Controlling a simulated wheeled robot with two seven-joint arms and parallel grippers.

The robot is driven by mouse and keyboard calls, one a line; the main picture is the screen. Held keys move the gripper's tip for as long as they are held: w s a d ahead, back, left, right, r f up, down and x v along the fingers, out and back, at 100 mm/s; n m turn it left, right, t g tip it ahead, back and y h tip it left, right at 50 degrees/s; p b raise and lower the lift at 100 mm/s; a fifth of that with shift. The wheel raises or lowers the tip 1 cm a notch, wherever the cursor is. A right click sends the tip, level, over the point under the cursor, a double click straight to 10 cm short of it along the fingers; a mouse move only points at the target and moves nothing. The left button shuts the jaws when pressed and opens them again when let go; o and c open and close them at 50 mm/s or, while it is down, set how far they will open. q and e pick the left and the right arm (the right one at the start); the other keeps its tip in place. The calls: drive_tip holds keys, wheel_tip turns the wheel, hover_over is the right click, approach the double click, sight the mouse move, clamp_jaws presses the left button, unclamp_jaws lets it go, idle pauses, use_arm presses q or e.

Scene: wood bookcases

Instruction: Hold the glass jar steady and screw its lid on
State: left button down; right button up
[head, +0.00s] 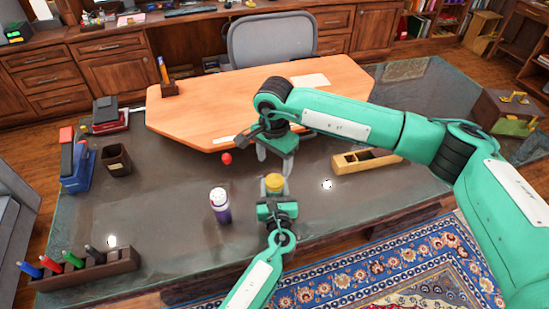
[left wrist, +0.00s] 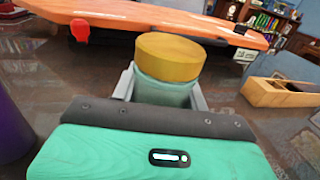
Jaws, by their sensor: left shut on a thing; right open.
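The glass jar (left wrist: 165,92) stands upright between the two fingers of my left gripper (head: 273,190), which is shut on it. The yellow lid (left wrist: 170,56) rests on top of the jar and looks level; how far it is threaded cannot be told. The lid also shows in the head view (head: 274,182), where the jar is mostly hidden by my left gripper. My right gripper (head: 275,158) is open and empty, fingers pointing down, behind and above the lid and apart from it. It does not show in the left wrist view.
A purple bottle with a white top (head: 220,205) stands left of the jar. A wooden plane (head: 365,161) lies to the right. A red ball-like thing (head: 226,158) is near the raised orange board (head: 190,118) behind. A pen rack (head: 90,268) sits front left.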

sight(275, 180)
drive_tip(key=n, duration=0.7)
drive_tip(key=shift+r, duration=0.2)
drive_tip(key=shift+f, duration=4.05)
